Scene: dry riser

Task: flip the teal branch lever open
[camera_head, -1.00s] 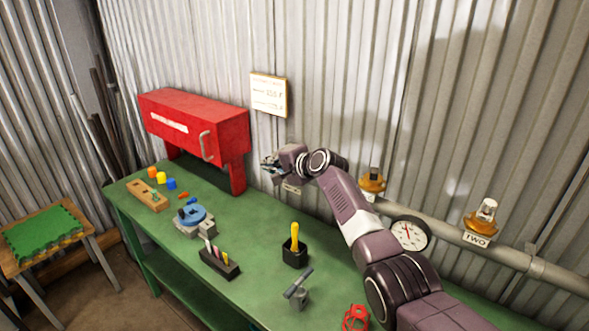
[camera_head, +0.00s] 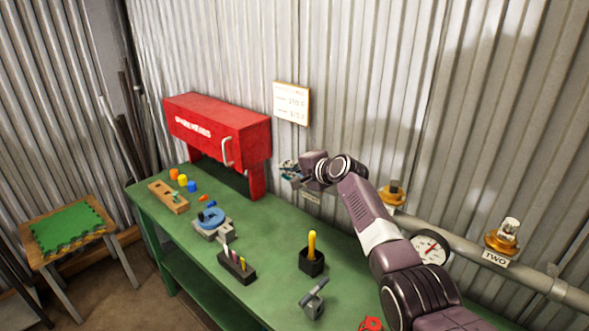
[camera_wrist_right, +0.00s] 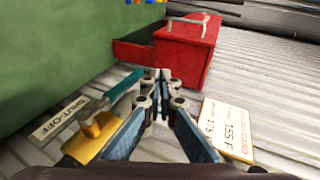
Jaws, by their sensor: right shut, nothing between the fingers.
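The teal lever (camera_wrist_right: 122,88) shows in the right wrist view, running up and right from a brass valve (camera_wrist_right: 98,135) beside a SHUT-OFF label (camera_wrist_right: 60,117). My right gripper (camera_wrist_right: 157,78) is shut and empty, with its fingertips just right of the lever's far end. I cannot tell whether they touch it. In the head view the right gripper (camera_head: 287,169) is at the corrugated wall, right of the red cabinet, and its arm hides most of the valve. A pale label (camera_head: 311,197) shows below it. My left gripper is out of view.
The red cabinet (camera_head: 218,127) stands at the back of the green bench (camera_head: 265,225). A card (camera_head: 291,103) hangs on the wall above my gripper. A gauge (camera_head: 430,249) and a pipe with brass valves (camera_head: 502,237) lie right of my arm. Small tools stand on the bench.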

